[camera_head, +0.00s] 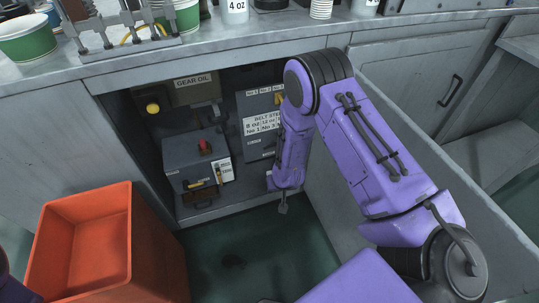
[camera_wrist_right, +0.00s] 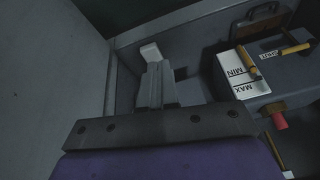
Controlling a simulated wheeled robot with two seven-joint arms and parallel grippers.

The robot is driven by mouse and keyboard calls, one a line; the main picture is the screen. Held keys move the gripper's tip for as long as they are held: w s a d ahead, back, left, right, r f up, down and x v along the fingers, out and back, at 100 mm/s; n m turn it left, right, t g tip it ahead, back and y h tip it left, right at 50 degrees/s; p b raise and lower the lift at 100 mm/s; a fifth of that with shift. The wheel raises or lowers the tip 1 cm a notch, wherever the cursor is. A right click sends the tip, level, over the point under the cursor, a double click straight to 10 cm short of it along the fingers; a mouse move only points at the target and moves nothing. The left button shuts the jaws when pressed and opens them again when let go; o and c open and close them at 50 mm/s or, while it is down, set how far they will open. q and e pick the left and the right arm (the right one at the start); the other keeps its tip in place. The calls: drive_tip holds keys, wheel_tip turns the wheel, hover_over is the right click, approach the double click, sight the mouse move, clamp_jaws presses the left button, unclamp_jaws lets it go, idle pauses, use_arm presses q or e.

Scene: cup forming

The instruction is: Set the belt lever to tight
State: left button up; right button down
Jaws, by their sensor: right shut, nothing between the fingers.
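In the head view, a grey box (camera_head: 190,158) with a red knob (camera_head: 205,146) stands inside the open cabinet. Its front carries small yellow-handled levers; in the right wrist view one lever (camera_wrist_right: 247,62) lies by a white MIN/MAX plate (camera_wrist_right: 240,84). Another lever (camera_wrist_right: 296,49) sits beside a small label too small to read surely. I cannot tell which is the belt lever. My right gripper (camera_head: 283,208) hangs right of the box, apart from it; its fingers (camera_wrist_right: 151,55) are shut and empty. My left gripper is not in view.
A panel with a belt settings sheet (camera_head: 264,123) stands behind my right arm. An orange bin (camera_head: 80,245) is at the lower left. Cabinet walls close in the space; a pale door or side panel (camera_head: 430,160) is at right. The counter above holds cups.

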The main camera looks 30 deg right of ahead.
drive_tip(key=w+d+r+n+b, duration=0.1)
drive_tip(key=w+d+b, duration=0.15)
drive_tip(key=w, duration=0.35)
drive_tip(key=w+d+r+b, duration=0.2)
drive_tip(key=w+b, duration=0.1)
drive_tip(key=w, duration=0.4)
wheel_tip(320, 180, up, 8)
drive_tip(key=n+b, duration=0.1)
drive_tip(key=b, duration=0.1)
hover_over(272, 145)
drive_tip(key=s+a, duration=0.4)
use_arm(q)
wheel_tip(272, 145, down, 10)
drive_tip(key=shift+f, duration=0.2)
use_arm(e)
drive_tip(key=shift+s+d+r+h, duration=0.1)
drive_tip(key=shift+s+d+h, duration=0.1)
drive_tip(key=shift+s+h, duration=0.1)
use_arm(q)
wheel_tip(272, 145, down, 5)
drive_tip(key=b, duration=0.4)
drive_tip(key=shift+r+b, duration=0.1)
drive_tip(key=shift+b, duration=0.25)
use_arm(e)
drive_tip(key=x, duration=1.4)
drive_tip(key=shift+s+d, duration=0.15)
drive_tip(key=shift+s, duration=0.2)
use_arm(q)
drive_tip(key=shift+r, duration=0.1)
